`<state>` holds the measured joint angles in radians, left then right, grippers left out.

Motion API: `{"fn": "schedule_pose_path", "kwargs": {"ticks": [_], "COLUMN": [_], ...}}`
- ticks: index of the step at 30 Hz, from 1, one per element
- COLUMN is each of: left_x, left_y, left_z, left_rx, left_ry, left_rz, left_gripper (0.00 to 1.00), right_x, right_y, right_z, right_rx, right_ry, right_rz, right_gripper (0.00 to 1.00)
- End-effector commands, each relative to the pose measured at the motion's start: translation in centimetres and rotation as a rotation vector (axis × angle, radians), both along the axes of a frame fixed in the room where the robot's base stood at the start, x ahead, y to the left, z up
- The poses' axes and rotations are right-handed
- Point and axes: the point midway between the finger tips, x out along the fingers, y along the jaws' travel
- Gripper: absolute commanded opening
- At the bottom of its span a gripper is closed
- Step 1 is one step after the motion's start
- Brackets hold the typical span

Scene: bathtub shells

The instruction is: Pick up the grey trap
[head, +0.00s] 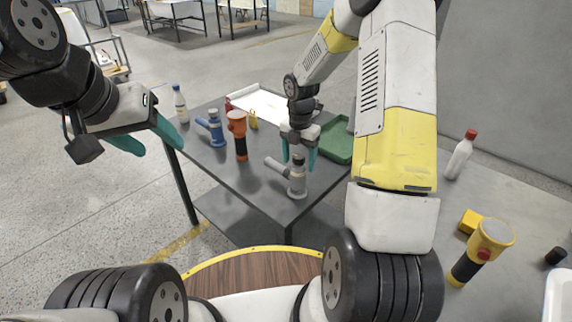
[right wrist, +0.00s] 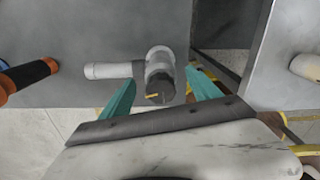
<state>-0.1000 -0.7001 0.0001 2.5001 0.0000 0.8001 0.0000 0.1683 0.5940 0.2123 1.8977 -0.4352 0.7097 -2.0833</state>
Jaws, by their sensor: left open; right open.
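The grey trap (head: 297,189) stands near the front right corner of the dark table (head: 250,178), with its side pipe pointing left. My right gripper (head: 298,157) is open above it, pointing down, with its teal fingers apart. In the right wrist view the grey trap (right wrist: 158,62) lies between and just beyond the fingertips of the right gripper (right wrist: 164,84); I cannot tell whether either finger touches it. My left gripper (head: 153,140) is open and empty, in the air left of the table.
A right-hand surface holds a red-capped bottle (head: 460,157) and a yellow flashlight (head: 486,243).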

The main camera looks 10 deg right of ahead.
Motion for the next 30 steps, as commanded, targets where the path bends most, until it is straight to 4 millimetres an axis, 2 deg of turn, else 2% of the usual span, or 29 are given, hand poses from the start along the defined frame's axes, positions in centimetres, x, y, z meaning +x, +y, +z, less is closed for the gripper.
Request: {"fn": "schedule_pose_path", "kwargs": {"ticks": [1, 5, 13, 21, 24, 30], "left_x": [0.0, 0.0, 0.0, 0.0, 0.0, 0.0], "left_y": [0.0, 0.0, 0.0, 0.0, 0.0, 0.0], "left_z": [0.0, 0.0, 0.0, 0.0, 0.0, 0.0], "left_rx": [0.000, 0.000, 0.000, 0.000, 0.000, 0.000], "left_ry": [0.000, 0.000, 0.000, 0.000, 0.000, 0.000], "left_rz": [0.000, 0.000, 0.000, 0.000, 0.000, 0.000], "left_gripper": [0.56, 0.56, 0.56, 0.56, 0.56, 0.56], "right_x": [-0.1, -0.1, 0.0, 0.0, 0.0, 0.0], "right_y": [0.0, 0.0, 0.0, 0.0, 0.0, 0.0], "right_z": [-0.8, -2.0, -2.1, -2.1, -2.1, -2.1], "right_rx": [0.000, 0.000, 0.000, 0.000, 0.000, 0.000], "right_ry": [0.004, 0.003, 0.000, 0.000, 0.000, -0.001], "right_rz": [0.001, -0.001, -0.002, -0.002, -0.002, -0.002], "right_gripper": [0.72, 0.72, 0.70, 0.17, 0.00, 0.00]}}
